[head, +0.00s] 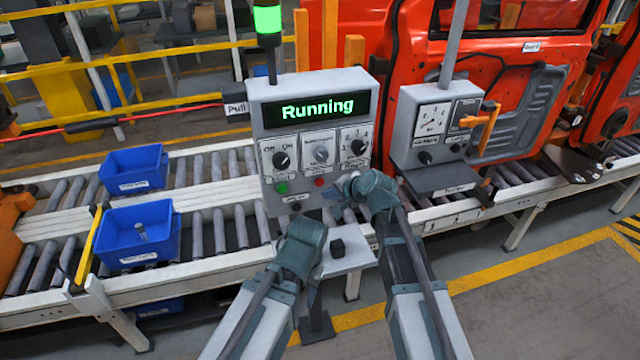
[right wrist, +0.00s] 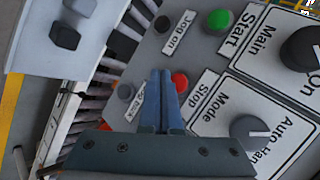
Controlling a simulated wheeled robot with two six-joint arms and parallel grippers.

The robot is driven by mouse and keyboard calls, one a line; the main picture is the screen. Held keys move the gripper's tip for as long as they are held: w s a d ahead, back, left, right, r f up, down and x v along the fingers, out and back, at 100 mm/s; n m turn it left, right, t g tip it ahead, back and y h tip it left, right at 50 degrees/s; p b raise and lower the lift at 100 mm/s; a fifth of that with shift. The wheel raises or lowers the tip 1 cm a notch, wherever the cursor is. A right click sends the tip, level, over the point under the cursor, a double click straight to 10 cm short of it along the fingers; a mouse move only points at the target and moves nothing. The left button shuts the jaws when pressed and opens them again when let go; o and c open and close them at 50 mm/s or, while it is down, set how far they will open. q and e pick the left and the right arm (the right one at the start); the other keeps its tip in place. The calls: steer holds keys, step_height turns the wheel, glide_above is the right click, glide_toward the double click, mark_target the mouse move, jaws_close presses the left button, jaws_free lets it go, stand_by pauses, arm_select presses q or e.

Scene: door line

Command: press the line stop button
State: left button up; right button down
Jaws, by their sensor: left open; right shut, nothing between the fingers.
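The red stop button (head: 320,181) is on the lower front of the grey control panel (head: 258,95), whose display reads "Running" in green. In the right wrist view the red button (right wrist: 181,82) has a "Stop" label beside it and is partly covered by my fingers. My right gripper (head: 345,186) is shut and empty; in the wrist view its blue fingertips (right wrist: 160,72) overlap the panel just left of the button. I cannot tell whether they touch it. My left gripper (head: 305,232) is open, low in front of the panel; its fingertips are not clear.
A green start button (head: 281,187) sits left of the stop button, with knobs above. A small shelf (head: 350,262) below carries a dark knob-like piece (head: 337,247). Blue bins (head: 135,168) stand on the roller conveyor at left. A second panel (head: 425,120) and red doors are at right.

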mark_target(319, 186)
steer(key=shift+w+a, duration=0.2)
steer(key=shift+w, duration=0.35)
steer(key=shift+w+a, duration=0.15)
steer(key=shift+w, duration=0.5)
stand_by(1.1)
steer(key=shift+w+a, duration=0.1)
steer(key=shift+w, duration=0.15)
steer(key=shift+w+a, duration=0.2)
steer(key=shift+w, duration=0.4)
stand_by(0.9)
steer(key=shift+s, duration=0.1)
stand_by(0.4)
steer(key=shift+s+d, duration=0.3)
steer(key=shift+s, duration=0.6)
steer(key=s, duration=0.1)
steer(key=s+d, duration=0.1)
steer(key=s, duration=0.2)
steer(key=shift+s+d, duration=0.3)
steer(key=shift+s, duration=0.1)
